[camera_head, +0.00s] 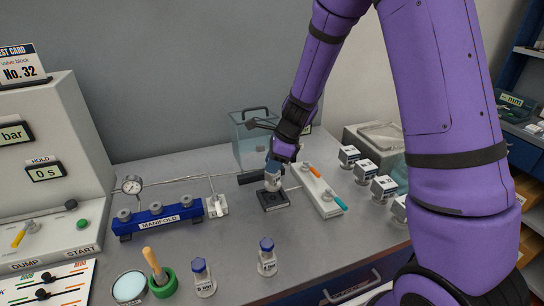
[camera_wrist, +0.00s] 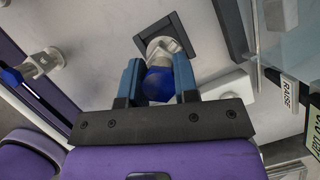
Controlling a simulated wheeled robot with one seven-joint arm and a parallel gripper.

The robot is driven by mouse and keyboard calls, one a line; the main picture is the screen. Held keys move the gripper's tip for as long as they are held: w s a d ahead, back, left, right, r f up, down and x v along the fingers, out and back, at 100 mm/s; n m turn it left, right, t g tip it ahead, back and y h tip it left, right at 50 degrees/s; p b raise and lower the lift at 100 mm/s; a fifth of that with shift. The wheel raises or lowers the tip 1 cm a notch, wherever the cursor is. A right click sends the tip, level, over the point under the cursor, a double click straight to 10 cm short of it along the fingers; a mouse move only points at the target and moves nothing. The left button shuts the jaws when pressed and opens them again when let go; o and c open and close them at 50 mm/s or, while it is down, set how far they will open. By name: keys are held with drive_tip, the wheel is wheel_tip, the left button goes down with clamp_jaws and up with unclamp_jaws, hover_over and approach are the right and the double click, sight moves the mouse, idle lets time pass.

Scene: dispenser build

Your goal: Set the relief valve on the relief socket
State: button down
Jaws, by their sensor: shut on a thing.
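My gripper (camera_head: 277,165) is shut on a blue-capped valve (camera_wrist: 158,82), its fingers on both sides of the cap. In the head view the valve's pale body (camera_head: 272,182) shows below the fingers, upright, at a dark square plate (camera_head: 274,202). In the wrist view its metal base is over the middle of the same plate (camera_wrist: 187,38). I cannot tell whether the base touches it. I cannot read a label that shows whether this is the relief valve or the relief socket. A white fitting (camera_head: 216,206) stands at the manifold's right end.
Two more blue-capped valves (camera_head: 202,278) (camera_head: 267,257) stand near the front. The blue manifold (camera_head: 158,220) with a gauge is left. A white strip with orange and teal handles (camera_head: 318,190) is close right. A clear box (camera_head: 250,138) stands behind. Several labelled cubes (camera_head: 384,187) are right.

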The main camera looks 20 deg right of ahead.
drive_tip(key=shift+f, duration=1.75)
drive_tip(key=shift+f, duration=0.6)
drive_tip(key=c, duration=1.1)
unclamp_jaws()
drive_tip(key=shift+c, duration=0.2)
drive_tip(key=v, duration=1.1)
drive_tip(key=shift+a, duration=0.1)
